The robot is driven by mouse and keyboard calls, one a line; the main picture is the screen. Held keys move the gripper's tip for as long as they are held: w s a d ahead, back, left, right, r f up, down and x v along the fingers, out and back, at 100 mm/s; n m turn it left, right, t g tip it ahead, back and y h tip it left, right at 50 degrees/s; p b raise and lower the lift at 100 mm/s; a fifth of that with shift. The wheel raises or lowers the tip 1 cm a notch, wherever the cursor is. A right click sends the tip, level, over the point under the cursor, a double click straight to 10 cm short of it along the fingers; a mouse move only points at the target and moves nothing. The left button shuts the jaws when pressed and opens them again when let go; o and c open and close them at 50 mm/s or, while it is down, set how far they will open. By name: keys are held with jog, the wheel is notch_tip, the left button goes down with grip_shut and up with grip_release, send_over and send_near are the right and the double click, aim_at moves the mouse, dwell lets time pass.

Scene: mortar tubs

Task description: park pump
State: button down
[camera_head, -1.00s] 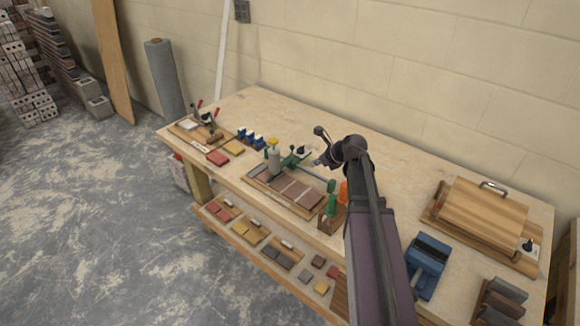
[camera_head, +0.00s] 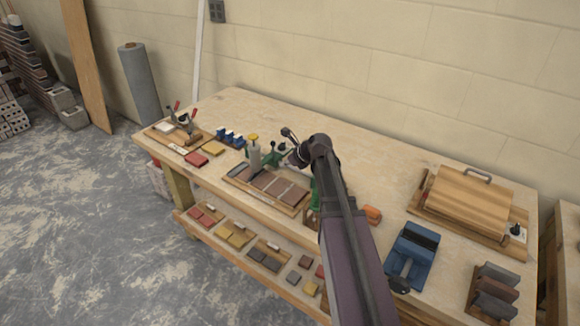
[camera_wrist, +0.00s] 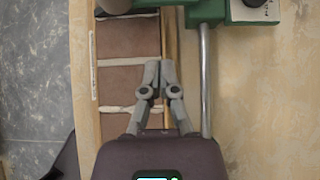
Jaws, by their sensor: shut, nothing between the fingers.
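My gripper (camera_head: 294,158) is just right of the green device, partly hidden by my own arm. In the wrist view my gripper (camera_wrist: 160,66) is shut and empty over the tray's right edge. The brown slabs (camera_wrist: 128,80) have white joints. The metal rod (camera_wrist: 206,85) runs right of the fingers to the green body (camera_wrist: 206,11).
A wooden board with a handle (camera_head: 468,203), a blue holder (camera_head: 412,254) and a rack of dark slabs (camera_head: 494,290) stand to the right. An orange item (camera_head: 372,214) is beside my arm. Blue pieces (camera_head: 230,137) are left. The bench's back strip is clear.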

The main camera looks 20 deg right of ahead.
aim_at(271, 162)
jog(key=b+x, duration=0.2)
jog(key=x, duration=0.1)
jog(key=shift+f, duration=0.15)
jog(key=shift+w+a, duration=0.6)
jog(key=shift+w, duration=0.2)
jog(key=shift+w+a, duration=0.6)
jog(key=shift+w, duration=0.25)
jog(key=shift+r, duration=0.2)
